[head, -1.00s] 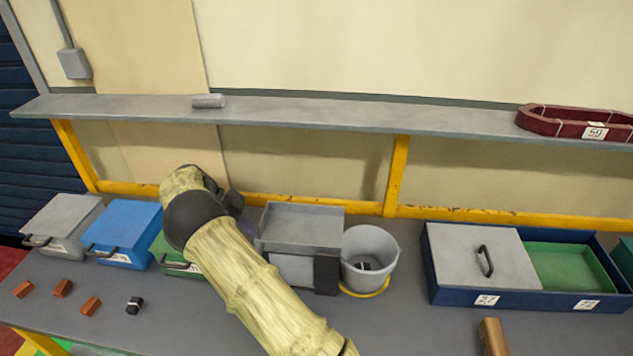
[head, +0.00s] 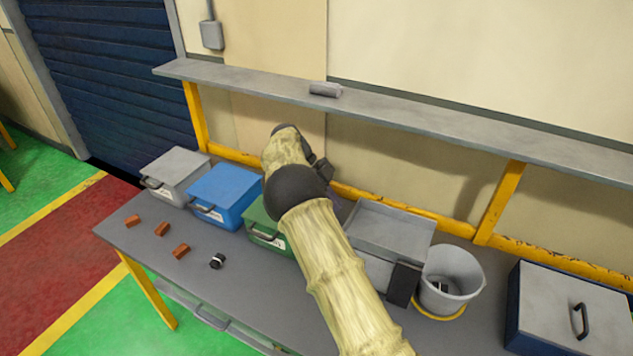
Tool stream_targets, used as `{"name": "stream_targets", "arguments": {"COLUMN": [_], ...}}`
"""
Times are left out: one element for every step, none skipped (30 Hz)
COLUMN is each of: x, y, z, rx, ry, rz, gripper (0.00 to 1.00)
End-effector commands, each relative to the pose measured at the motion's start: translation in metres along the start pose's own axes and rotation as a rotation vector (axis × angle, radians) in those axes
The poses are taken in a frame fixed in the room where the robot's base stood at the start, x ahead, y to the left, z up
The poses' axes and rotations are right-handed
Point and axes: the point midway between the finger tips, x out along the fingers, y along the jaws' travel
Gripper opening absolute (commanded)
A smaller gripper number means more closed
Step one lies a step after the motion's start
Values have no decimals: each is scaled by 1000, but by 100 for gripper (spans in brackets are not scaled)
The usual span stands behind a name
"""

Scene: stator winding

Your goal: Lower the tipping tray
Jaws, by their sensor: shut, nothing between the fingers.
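The grey tipping tray (head: 392,232) sits at the back of the bench on a grey stand with a dark block (head: 403,284) at its front right. Its floor is bare. I cannot tell exactly how far it is tilted. A grey bucket (head: 452,278) stands just right of it on a yellow ring, with a small dark piece inside. My gripper (head: 322,170) shows only as dark parts behind my wrist, up and left of the tray and apart from it. It is shut and empty; its fingertips are mostly hidden.
Grey (head: 174,175), blue (head: 222,195) and green (head: 262,226) lidded boxes stand left of the tray. Several brown blocks and a black-and-white piece (head: 217,261) lie in front. A shelf (head: 420,115) runs above the bench. A dark blue case (head: 570,308) stands right.

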Motion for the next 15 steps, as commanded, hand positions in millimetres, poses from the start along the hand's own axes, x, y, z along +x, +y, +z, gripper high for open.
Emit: {"name": "stream_targets", "arguments": {"x": [-4, -8, -13, -16, -20, -24, -27, -30, -34, -36, -39, -43, -45, -48, -51], "y": [-1, -1, -1, -1, -1, -1, -2, -2, -2, -2, -2, -1, -1, -1, -2], "z": [2, 3, 3, 3, 3, 2, 3, 3, 3, 3, 4, 4, 4, 4, 4], "rx": [1, 1, 1, 1, 1, 1, 1, 1, 1, 1, 1, 1, 0, 0, 1], "ry": [-1, -1, -1, 0, -1, 0, 0, 0, 0, 1, 0, 1, 0, 1, 1], "rz": [-2, -3, -3, -2, -3, -3, -3, -3, -4, -3, -4, -3, -4, -4, -4], "gripper": [0, 0, 0, 0, 0, 0, 0, 0, 0, 0, 0, 0, 0, 0, 0]}}
